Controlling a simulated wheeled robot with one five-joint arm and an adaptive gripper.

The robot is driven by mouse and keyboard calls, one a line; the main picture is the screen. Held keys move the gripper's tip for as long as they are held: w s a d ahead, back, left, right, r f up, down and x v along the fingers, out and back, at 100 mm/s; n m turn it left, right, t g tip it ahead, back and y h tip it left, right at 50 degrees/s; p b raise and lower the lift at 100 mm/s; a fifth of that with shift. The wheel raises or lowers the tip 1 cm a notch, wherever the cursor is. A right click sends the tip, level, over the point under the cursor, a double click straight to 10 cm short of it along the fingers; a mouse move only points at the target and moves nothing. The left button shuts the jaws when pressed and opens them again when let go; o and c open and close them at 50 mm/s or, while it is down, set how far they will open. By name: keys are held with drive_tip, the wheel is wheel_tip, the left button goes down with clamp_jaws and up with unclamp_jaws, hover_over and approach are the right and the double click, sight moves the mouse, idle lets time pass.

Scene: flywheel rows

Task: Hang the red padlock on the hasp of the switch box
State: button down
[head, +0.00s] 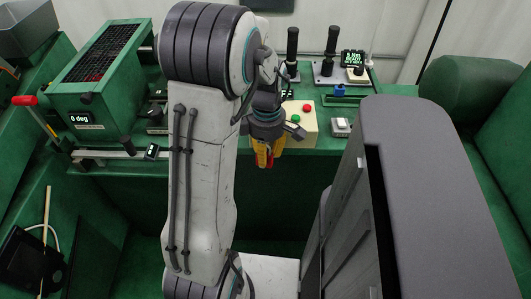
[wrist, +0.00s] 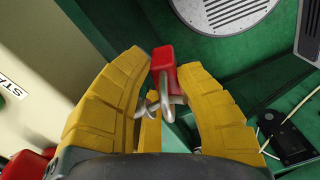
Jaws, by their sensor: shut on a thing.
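The red padlock (wrist: 163,72) is between the yellow fingers of my gripper (wrist: 160,85) in the wrist view, its body pointing away from the palm. Its silver shackle (wrist: 167,108) is toward the palm. A small metal piece (wrist: 148,104) shows beside the shackle; I cannot tell whether it is the hasp or whether the shackle passes through it. In the head view my gripper (head: 265,157) points down at the front left of the cream switch box (head: 304,136), which has a red and a green button. The box also shows close on the left in the wrist view (wrist: 45,65).
The green bench carries a large green caged machine (head: 105,85) at the left and a white switch (head: 341,126) right of the box. Black-handled levers (head: 330,55) stand behind. A dark grey cabinet (head: 440,190) fills the right foreground.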

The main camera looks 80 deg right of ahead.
drive_tip(key=shift+d+f, duration=0.1)
drive_tip(key=shift+d, duration=0.2)
drive_tip(key=c, duration=0.9)
unclamp_jaws()
drive_tip(key=shift+s, duration=0.1)
drive_tip(key=shift+d+r, duration=0.2)
drive_tip(key=shift+r, duration=0.3)
wheel_tip(320, 180, up, 9)
drive_tip(key=shift+a+r, duration=0.25)
drive_tip(key=shift+r, duration=0.8)
